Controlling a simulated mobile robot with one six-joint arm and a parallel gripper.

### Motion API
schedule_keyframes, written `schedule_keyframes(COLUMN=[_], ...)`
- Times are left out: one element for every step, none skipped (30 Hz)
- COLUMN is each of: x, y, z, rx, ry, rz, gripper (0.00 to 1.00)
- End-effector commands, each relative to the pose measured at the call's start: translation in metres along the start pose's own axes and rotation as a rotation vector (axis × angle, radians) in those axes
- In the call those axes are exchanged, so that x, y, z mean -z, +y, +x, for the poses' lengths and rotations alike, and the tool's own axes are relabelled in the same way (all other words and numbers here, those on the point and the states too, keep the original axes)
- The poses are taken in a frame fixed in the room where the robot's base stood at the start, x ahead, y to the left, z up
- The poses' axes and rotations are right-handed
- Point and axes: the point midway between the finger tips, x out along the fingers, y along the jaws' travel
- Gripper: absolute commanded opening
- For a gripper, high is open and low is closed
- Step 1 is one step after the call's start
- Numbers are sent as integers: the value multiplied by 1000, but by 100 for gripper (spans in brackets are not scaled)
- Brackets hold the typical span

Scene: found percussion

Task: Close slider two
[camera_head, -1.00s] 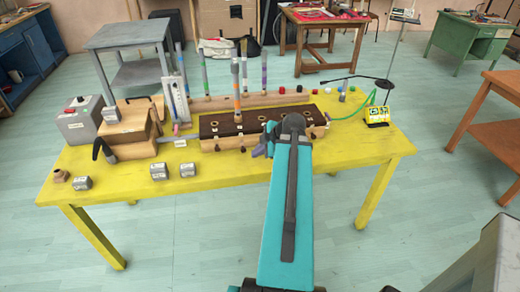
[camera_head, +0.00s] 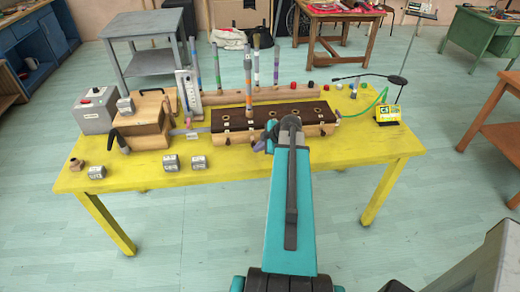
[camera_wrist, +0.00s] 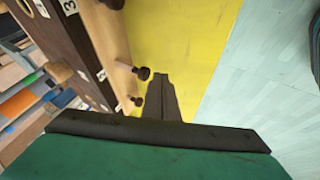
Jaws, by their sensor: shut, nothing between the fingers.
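The slider block (camera_head: 234,124) is a wooden box with a dark top, a row of holes and dark knobs along its front. In the wrist view its front face (camera_wrist: 104,32) runs down the left side. One knob (camera_wrist: 142,73) stands just left of my fingertips, and another knob (camera_wrist: 137,101) lies lower beside them. A label with a 3 (camera_wrist: 70,6) is readable; I cannot tell which knob is slider two. My gripper (camera_wrist: 160,77) is shut and empty, over the yellow table in front of the block. In the head view my arm hides the block's front right.
The yellow table (camera_head: 340,152) is clear in front of the block to the right. Coloured upright tubes (camera_head: 248,82) stand behind it. A wooden stepped box (camera_head: 140,112), a grey box (camera_head: 97,112) and small metal blocks (camera_head: 170,164) are to the left.

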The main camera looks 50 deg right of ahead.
Motion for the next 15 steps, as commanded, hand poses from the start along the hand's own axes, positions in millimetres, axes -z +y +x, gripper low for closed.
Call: schedule_keyframes(x=[0, 0, 0, 0, 0, 0, 0, 0, 0, 0, 0, 0, 0, 0, 0], y=[4, 6, 7, 8, 8, 9, 9, 10, 10, 10, 10, 10, 10, 10, 10], z=[1, 2, 3, 4, 4, 5, 5, 5, 5, 6, 6, 6, 6, 6, 6], rx=[0, 0, 0, 0, 0, 0, 0, 0, 0, 0, 0, 0, 0, 0, 0], ry=[0, 0, 0, 0, 0, 0, 0, 0, 0, 0, 0, 0, 0, 0, 0], rz=[0, 0, 0, 0, 0, 0, 0, 0, 0, 1, 0, 1, 0, 1, 1], gripper=[0, 0, 0, 0, 0, 0, 0, 0, 0, 0, 0, 0, 0, 0, 0])
